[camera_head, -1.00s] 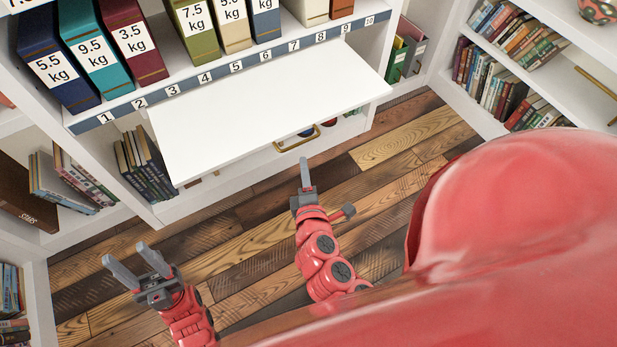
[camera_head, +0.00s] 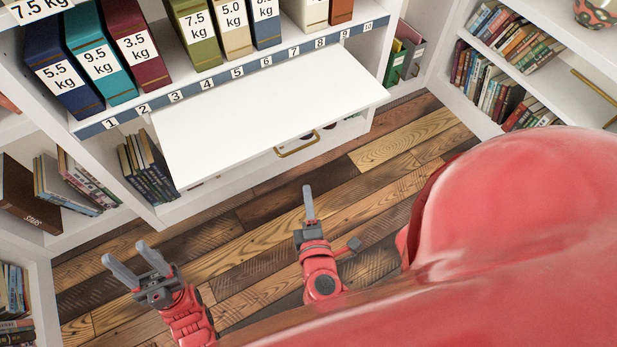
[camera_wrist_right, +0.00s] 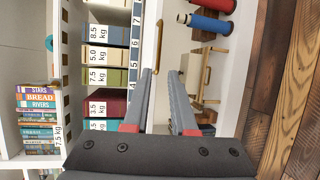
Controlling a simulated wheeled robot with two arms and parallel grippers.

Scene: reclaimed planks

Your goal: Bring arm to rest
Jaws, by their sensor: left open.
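My left gripper (camera_head: 126,251) is at the lower left of the head view, with its two grey fingers spread and nothing between them. My right gripper (camera_head: 308,190) is right of it, over the wooden floor, seen edge-on in front of the white pull-out board. In the right wrist view my right gripper (camera_wrist_right: 159,71) shows two grey fingers apart, with a clear gap and nothing held. Both grippers are clear of the shelf and the board. Most of my right arm beyond the wrist is hidden behind my red body.
A white pull-out board (camera_head: 270,120) juts from the bookcase below a numbered strip (camera_head: 237,73). Binders with weight labels, such as the teal one (camera_head: 100,60), stand above it. A brass handle (camera_head: 297,145) lies below the board. The plank floor (camera_head: 235,245) around the grippers is clear.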

